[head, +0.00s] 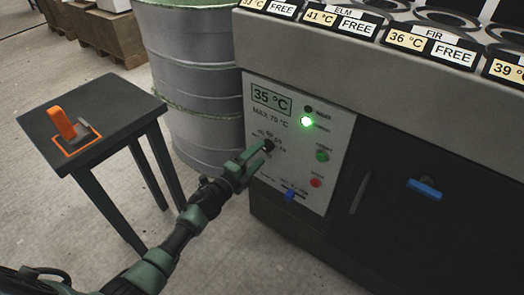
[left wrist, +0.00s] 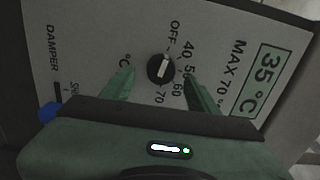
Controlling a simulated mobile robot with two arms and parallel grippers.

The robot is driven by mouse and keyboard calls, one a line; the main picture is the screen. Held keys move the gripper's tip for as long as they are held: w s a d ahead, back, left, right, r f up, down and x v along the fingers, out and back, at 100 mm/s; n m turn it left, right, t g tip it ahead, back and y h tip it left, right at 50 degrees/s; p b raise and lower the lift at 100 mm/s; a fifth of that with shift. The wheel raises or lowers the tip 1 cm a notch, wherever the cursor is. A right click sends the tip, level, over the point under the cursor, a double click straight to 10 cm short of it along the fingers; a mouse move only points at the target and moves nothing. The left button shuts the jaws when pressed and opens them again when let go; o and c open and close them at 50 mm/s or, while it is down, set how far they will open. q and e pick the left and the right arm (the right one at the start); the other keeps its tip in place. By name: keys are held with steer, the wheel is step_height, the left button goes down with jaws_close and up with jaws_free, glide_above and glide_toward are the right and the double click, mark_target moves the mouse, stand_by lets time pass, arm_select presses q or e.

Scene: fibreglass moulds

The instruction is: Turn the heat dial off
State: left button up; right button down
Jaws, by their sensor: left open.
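The heat dial (head: 268,146) is a small round black knob on the white control panel (head: 312,190). In the left wrist view the dial (left wrist: 153,70) carries a white bar lined up roughly toward the OFF mark (left wrist: 173,30); marks from 40 to 70 curve round its right and lower side. My left gripper (left wrist: 159,76) is open, with one green finger on each side of the dial. I cannot tell whether the fingers touch it. In the head view the left gripper (head: 264,154) reaches the panel from the lower left. My right gripper is not in view.
The panel display (head: 271,99) reads 35 °C and a green lamp (head: 306,122) glows. A green button (head: 322,156), a red button (head: 316,182) and a blue slider (head: 290,196) are near the dial. A drum (head: 195,90) and a small table (head: 110,105) stand left.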

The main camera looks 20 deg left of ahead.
arm_select(q)
steer(key=v, duration=0.5)
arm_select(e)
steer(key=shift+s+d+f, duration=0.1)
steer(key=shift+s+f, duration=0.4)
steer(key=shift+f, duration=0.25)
arm_select(q)
steer(key=s+a+f+n+g+y, duration=0.1)
steer(key=s+f+n+g+y, duration=0.35)
steer(key=s+f+n, duration=0.55)
steer(key=s+a+f+n+g+y, duration=0.1)
steer(key=s+f+n+g+y, duration=0.35)
steer(key=s+f, duration=1.05)
steer(key=s+d+f+n+g+h, duration=0.2)
steer(key=s+f+n+g, duration=0.1)
steer(key=s, duration=0.3)
steer(key=s+d+f+n+g+h, duration=0.1)
steer(key=s+d+f+n+g, duration=0.1)
steer(key=s+f+g, duration=0.3)
steer(key=s+a+r+t+p, duration=0.1)
steer(key=s+a+r+p, duration=0.1)
steer(key=s+p, duration=1.4)
steer(key=shift+s+a, duration=0.35)
steer(key=shift+a, duration=0.25)
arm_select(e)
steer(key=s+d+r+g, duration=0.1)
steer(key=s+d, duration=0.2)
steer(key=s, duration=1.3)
